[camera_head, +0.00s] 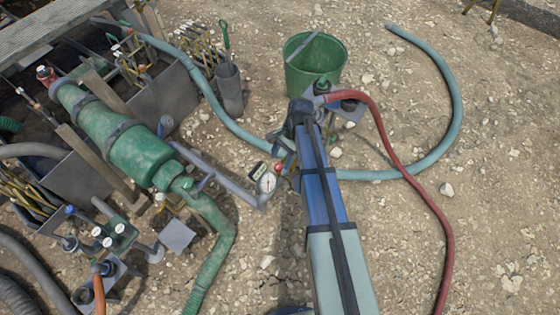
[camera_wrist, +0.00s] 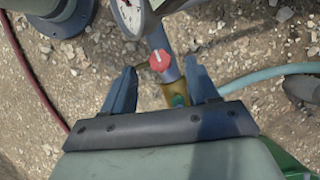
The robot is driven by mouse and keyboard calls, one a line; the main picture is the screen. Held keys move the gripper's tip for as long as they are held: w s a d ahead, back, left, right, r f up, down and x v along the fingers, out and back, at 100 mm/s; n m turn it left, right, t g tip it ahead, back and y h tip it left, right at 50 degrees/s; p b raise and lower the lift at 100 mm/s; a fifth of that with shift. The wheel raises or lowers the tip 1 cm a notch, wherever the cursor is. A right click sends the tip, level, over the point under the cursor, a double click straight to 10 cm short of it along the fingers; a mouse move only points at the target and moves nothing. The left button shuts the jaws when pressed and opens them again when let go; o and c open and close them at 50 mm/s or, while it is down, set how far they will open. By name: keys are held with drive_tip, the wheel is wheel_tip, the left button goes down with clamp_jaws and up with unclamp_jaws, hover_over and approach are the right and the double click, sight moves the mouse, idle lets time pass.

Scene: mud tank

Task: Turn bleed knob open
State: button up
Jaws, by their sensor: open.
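The bleed knob is a small red knob (camera_wrist: 161,60) on a grey pipe with a brass fitting (camera_wrist: 176,96), just below a round white-faced gauge (camera_wrist: 130,14). In the head view the red knob (camera_head: 278,168) shows beside the gauge (camera_head: 267,183), partly crowded by my arm. My gripper (camera_wrist: 160,65) is open, with one blue finger left of the knob and one right of it. There is a gap on both sides in the wrist view. I cannot tell whether the fingertips are at the knob's depth. In the head view my gripper (camera_head: 284,158) is largely hidden by my wrist.
A green cylindrical tank (camera_head: 130,150) with piping stands left. A green bucket (camera_head: 315,68) is at the top. A red hose (camera_head: 405,170) and a blue-green hose (camera_head: 455,90) curve over stony ground on the right. A grey flanged base (camera_wrist: 60,22) sits upper left in the wrist view.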

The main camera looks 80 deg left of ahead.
drive_tip(key=v, duration=1)
drive_tip(key=shift+w+r, duration=0.2)
drive_tip(key=shift+r, duration=0.05)
drive_tip(key=shift+a, duration=0.1)
